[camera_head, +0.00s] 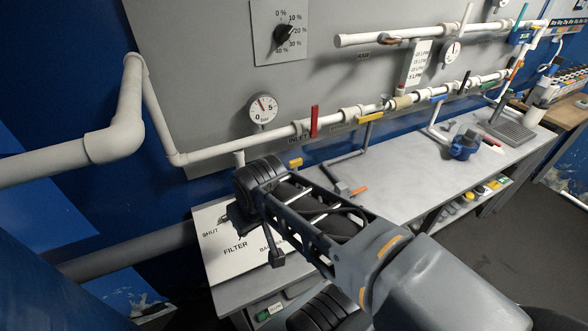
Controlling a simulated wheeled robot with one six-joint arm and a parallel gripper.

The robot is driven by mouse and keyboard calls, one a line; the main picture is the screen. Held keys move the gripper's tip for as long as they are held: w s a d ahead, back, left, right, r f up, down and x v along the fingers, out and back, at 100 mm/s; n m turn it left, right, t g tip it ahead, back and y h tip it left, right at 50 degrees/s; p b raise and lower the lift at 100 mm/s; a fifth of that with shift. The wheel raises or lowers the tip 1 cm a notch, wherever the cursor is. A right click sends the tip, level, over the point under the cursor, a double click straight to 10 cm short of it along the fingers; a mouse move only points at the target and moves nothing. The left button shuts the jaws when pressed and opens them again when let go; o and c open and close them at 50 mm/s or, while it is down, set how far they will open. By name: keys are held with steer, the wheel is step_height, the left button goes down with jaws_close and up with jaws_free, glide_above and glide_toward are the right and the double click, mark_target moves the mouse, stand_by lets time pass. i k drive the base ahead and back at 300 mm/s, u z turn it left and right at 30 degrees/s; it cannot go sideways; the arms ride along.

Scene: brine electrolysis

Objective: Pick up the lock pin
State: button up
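I cannot make out the lock pin for certain in this view. My arm crosses from the lower right toward the left end of the grey bench (400,187). Its dark end hangs over a white plate (212,250) lettered "SHUT", "FILTER" and partly hidden "BA…". What seems to be my gripper (262,236) shows as dark parts over this plate, partly hidden by my wrist. I cannot see whether its fingers are open or shut, or whether they touch anything.
White pipes with a gauge (263,109), a red handle (314,122) and yellow handles run along the wall panel above the bench. A small orange-tipped part (358,190) lies beyond my arm. A blue device (464,146) and a grey rack (508,130) stand farther right.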

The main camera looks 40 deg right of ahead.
mark_target(294, 164)
steer(key=k, duration=0.95)
steer(key=z, duration=1.1)
steer(key=i, duration=1)
steer(key=u, duration=1.15)
